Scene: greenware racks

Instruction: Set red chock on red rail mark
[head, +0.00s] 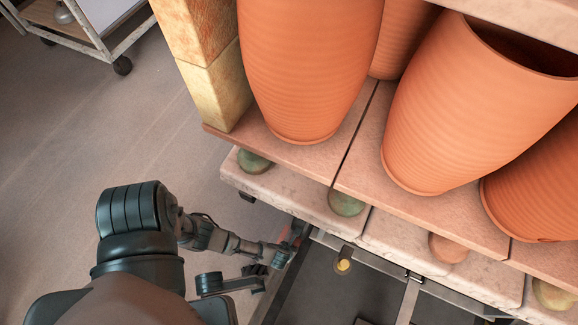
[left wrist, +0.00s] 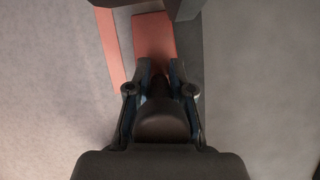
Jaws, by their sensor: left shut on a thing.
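In the left wrist view, the red chock (left wrist: 154,36) is a flat-faced red block between the fingertips of my left gripper (left wrist: 160,66), which is shut on it. A dark bar partly covers the chock's far end. I cannot tell whether the chock touches the rail or the mark. In the head view, my left gripper (head: 288,247) is low by the kiln car's near corner, small and partly hidden. My right gripper is not in view.
Large terracotta pots (head: 305,70) stand on a slab deck (head: 300,152) above my left gripper. A block pillar (head: 205,60) stands at the deck's left corner. A wheeled trolley (head: 110,40) is at top left. The floor (head: 100,130) at left is clear.

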